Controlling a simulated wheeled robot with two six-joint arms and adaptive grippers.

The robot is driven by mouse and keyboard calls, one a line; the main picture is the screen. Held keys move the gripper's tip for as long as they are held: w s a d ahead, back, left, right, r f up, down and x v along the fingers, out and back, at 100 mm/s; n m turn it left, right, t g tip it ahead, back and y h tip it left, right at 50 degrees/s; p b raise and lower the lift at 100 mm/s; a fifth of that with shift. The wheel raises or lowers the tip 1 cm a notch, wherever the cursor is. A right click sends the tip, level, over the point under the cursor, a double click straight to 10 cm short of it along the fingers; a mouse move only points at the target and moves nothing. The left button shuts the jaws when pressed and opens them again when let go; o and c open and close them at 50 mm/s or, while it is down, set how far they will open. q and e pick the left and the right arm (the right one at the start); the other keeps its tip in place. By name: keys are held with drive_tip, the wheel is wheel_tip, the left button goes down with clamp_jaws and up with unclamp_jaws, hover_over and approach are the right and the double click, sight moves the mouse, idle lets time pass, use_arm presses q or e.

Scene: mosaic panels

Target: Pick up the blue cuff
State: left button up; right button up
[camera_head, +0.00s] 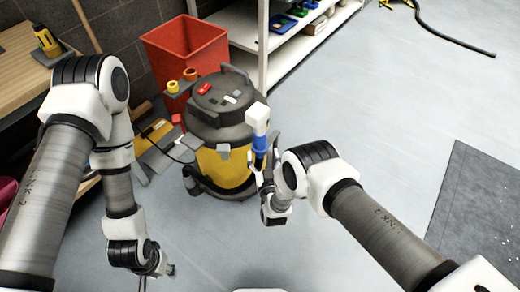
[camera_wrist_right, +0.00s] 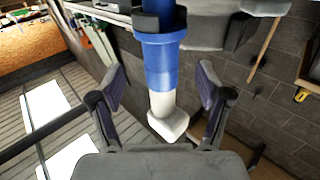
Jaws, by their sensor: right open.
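The blue cuff (camera_head: 259,146) stands upright at the right side of a black and yellow vacuum cleaner (camera_head: 225,165), below a white end piece (camera_head: 258,115). My right gripper (camera_head: 262,178) is just below the cuff.
A red bin (camera_head: 186,50) stands behind the vacuum cleaner. A wooden bench (camera_head: 20,65) is at the left, and a white shelf (camera_head: 245,35) is at the back. A dark mat (camera_head: 480,205) lies at the right. The grey floor (camera_head: 375,105) between shelf and mat is clear.

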sight(261, 147)
drive_tip(key=w+b, duration=0.2)
drive_tip(key=w, duration=0.1)
drive_tip(key=w+a+b, duration=0.1)
drive_tip(key=w, duration=0.1)
drive_tip(key=shift+w+f, duration=0.25)
drive_tip(key=shift+f, duration=0.05)
drive_tip(key=shift+w+r, duration=0.1)
drive_tip(key=shift+w, duration=0.15)
drive_tip(key=shift+r, duration=0.15)
drive_tip(key=c, duration=1.3)
drive_tip(key=shift+c, duration=0.2)
wheel_tip(261, 147, up, 10)
drive_tip(key=p, duration=1)
drive_tip(key=shift+r, duration=0.15)
drive_tip(key=shift+f, duration=0.2)
